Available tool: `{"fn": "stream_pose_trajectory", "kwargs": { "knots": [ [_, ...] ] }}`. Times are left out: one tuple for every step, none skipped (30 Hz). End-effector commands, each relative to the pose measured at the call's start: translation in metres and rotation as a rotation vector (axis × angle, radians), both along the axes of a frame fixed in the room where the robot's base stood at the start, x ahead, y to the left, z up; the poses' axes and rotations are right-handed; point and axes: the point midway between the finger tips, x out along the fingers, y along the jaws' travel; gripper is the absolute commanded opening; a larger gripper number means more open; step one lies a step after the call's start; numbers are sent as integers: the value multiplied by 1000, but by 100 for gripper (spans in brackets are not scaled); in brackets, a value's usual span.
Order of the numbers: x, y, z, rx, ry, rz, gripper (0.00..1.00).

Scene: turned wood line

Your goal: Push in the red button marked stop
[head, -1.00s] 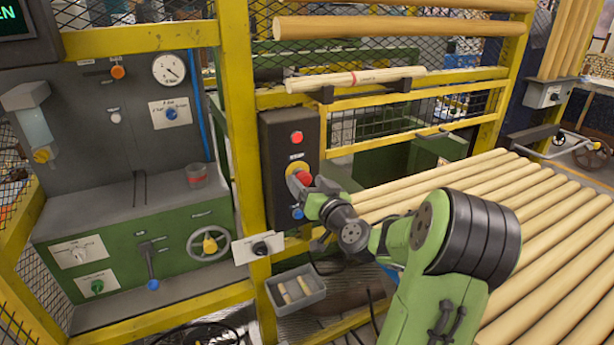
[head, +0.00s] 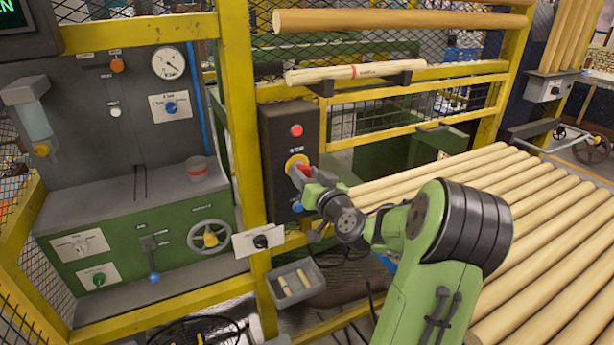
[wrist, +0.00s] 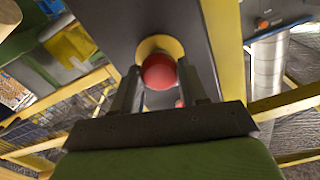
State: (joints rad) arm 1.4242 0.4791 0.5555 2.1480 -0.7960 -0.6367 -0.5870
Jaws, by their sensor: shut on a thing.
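The red stop button (head: 304,169) is a rounded red knob on a yellow collar (head: 292,161), on a dark upright control box (head: 275,150) fixed by the yellow post. A label above it is too small to read clearly. My gripper (head: 307,178) is at the button's front and hides part of it. In the wrist view the red button (wrist: 159,71) sits between the two fingers of my gripper (wrist: 158,82), one on each side, and they are shut on it. I cannot tell how far the button is pressed in.
The same box has a red round button or lamp (head: 296,130) above and a blue one (head: 297,207) below. A lever plate (head: 258,241) and a grey bin (head: 298,284) are lower down. Wooden rods (head: 540,215) lie at the right. Yellow rails and mesh surround the box.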

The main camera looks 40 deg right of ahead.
Motion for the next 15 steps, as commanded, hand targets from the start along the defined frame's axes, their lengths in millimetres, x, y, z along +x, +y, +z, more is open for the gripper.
{"fn": "stream_pose_trajectory", "kwargs": {
  "knots": [
    [4, -1, 0, -5, -2, 1, 0],
    [7, -1, 0, -4, -3, 3, 0],
    [11, -2, 0, -6, -3, 3, 0],
    [14, -3, 0, -4, -4, 2, 0],
    [15, -4, 0, -4, -4, 2, 0],
    [16, -4, 1, -3, -5, 1, 0],
    [16, -4, 1, -2, -5, 1, 0],
    [15, -4, 2, -2, -5, 1, 0],
    [15, -4, 2, -2, -5, 1, 0],
    [15, -4, 2, -3, -6, 0, 0],
    [15, -4, 2, -3, -6, 0, 0],
    [15, -4, 2, -4, -5, 0, 0],
    [15, -4, 3, -4, -6, 0, 47],
    [15, -4, 3, -4, -6, 0, 52],
    [15, -5, 2, -3, -6, 0, 58]
  ]
}}
